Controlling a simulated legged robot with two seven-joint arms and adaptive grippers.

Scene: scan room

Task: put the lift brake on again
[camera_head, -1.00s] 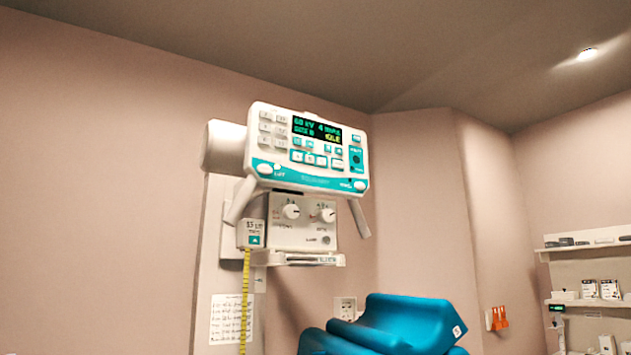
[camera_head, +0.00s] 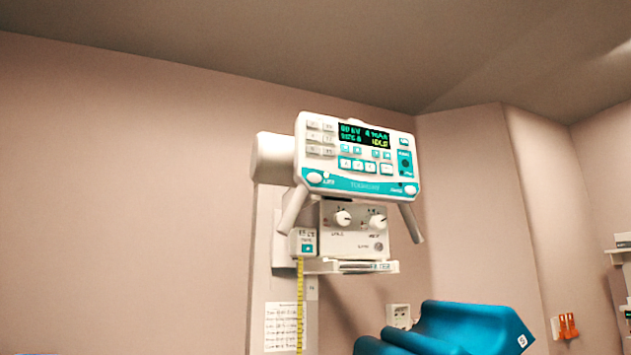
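The X-ray head's control panel (camera_head: 357,158) is white and teal, with a lit display (camera_head: 364,137) in green and yellow that seems to read IDLE. A round white button (camera_head: 314,178) beside the word LIFT sits at its lower left. Another round button (camera_head: 410,190) sits at its lower right; its label is too small to read surely. Two grey handles (camera_head: 293,210) slope down from the panel. Below it is a white box with two knobs (camera_head: 342,218). Which part is the lift brake control I cannot tell for sure. Neither gripper is in view.
A yellow tape measure (camera_head: 300,300) hangs along the column beside a written sheet (camera_head: 280,328). A blue padded thing (camera_head: 450,328) stands at the bottom right. Orange items (camera_head: 568,326) hang on the right wall.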

